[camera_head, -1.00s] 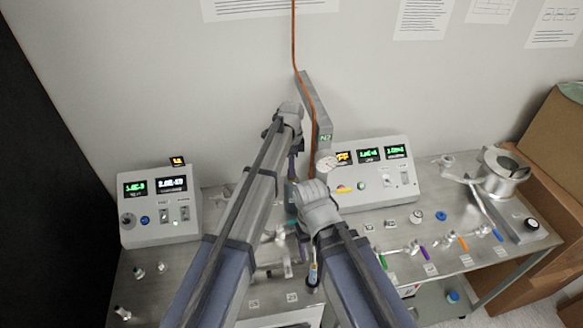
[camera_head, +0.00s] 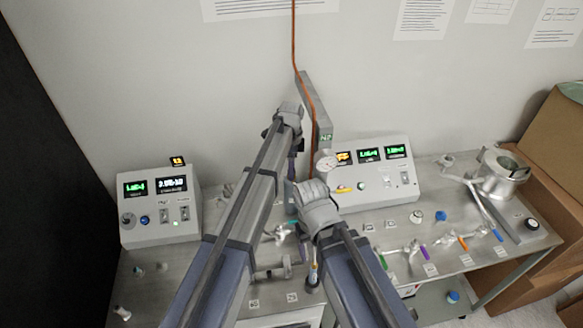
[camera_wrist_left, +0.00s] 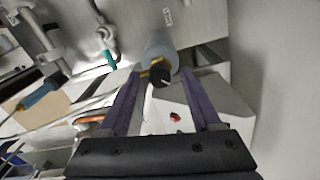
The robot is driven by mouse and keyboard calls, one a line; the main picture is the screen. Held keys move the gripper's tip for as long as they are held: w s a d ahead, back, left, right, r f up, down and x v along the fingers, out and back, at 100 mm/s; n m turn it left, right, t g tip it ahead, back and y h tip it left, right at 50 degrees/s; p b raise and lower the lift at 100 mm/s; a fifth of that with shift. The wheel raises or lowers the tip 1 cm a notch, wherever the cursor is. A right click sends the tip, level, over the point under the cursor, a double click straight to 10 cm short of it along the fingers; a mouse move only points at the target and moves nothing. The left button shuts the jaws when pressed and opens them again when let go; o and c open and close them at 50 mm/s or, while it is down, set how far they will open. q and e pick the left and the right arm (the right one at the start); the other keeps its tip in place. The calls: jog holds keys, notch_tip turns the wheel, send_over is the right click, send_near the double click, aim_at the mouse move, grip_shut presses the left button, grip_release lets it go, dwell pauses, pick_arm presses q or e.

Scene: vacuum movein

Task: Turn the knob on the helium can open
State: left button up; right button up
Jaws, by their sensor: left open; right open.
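The helium can is most likely the grey-blue cylinder (camera_wrist_left: 162,50) in the left wrist view. It has a brass fitting and a black knob (camera_wrist_left: 160,77) with a pale mark at its near end. My left gripper (camera_wrist_left: 160,84) is open, with its two purple fingers on either side of the knob. I cannot tell whether they touch it.
A control box (camera_head: 160,208) with displays stands at the left, another (camera_head: 375,172) at the right. A round gauge (camera_head: 326,162) and an orange hose (camera_head: 312,100) are close beside my left gripper. Valves with coloured handles crowd the bench (camera_head: 375,248). The wall (camera_head: 150,80) is behind.

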pick_arm(q)
notch_tip(320, 180, up, 8)
jog(key=p, duration=0.8)
jog(key=shift+f, duration=0.1)
pick_arm(e)
notch_tip(320, 180, up, 8)
jog(key=shift+f, duration=0.15)
